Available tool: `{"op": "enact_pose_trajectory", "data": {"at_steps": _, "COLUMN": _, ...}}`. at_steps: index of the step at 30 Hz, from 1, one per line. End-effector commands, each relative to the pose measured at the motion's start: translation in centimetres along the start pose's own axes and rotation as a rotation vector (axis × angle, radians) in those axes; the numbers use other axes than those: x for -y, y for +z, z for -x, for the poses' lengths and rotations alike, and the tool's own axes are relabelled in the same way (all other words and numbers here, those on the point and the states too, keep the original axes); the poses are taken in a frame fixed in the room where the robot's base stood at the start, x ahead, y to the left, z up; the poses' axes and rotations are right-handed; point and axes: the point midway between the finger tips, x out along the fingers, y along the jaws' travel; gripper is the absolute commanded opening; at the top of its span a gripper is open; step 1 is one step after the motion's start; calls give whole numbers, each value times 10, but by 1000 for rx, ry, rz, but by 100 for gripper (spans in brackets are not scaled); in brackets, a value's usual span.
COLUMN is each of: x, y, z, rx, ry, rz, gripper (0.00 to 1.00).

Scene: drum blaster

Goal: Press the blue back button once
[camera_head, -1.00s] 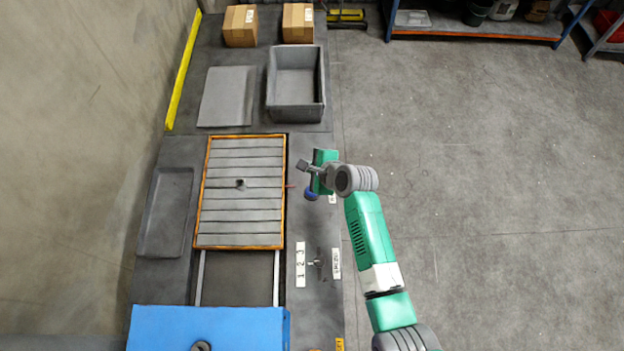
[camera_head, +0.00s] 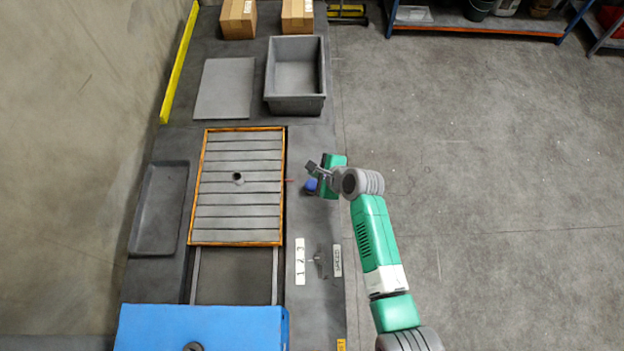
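The blue button (camera_head: 311,185) sits on the grey bench to the right of the orange-framed slatted tray (camera_head: 285,225). My green arm partly covers it. My gripper (camera_head: 309,166) is just above and beside the button in the picture, with its dark fingers toward the upper left. I cannot tell whether it touches the button or how high above it is. The fingers are too small to tell whether they are open or shut.
A small lever (camera_head: 317,261) stands beside a white 1-2-3 label (camera_head: 300,262). A blue cover (camera_head: 240,322) lies at the front. A grey bin (camera_head: 296,104), a flat grey panel (camera_head: 224,88) and cardboard boxes (camera_head: 238,18) are at the back. Open floor (camera_head: 480,190) lies right.

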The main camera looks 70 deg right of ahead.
Motion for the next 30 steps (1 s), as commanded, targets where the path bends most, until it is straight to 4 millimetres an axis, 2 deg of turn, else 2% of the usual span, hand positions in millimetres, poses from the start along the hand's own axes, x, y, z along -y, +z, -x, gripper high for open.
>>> {"op": "enact_pose_trajectory", "data": {"at_steps": 1, "x": -8, "y": -8, "z": -11, "rx": 0, "ry": 0, "rz": 1, "gripper": 0}}
{"op": "enact_pose_trajectory", "data": {"at_steps": 10, "x": -26, "y": -24, "z": -34, "rx": 0, "ry": 2, "rz": 0, "gripper": 0}}
{"op": "enact_pose_trajectory", "data": {"at_steps": 30, "x": -27, "y": -26, "z": -36, "rx": 0, "ry": 1, "rz": 0, "gripper": 0}}
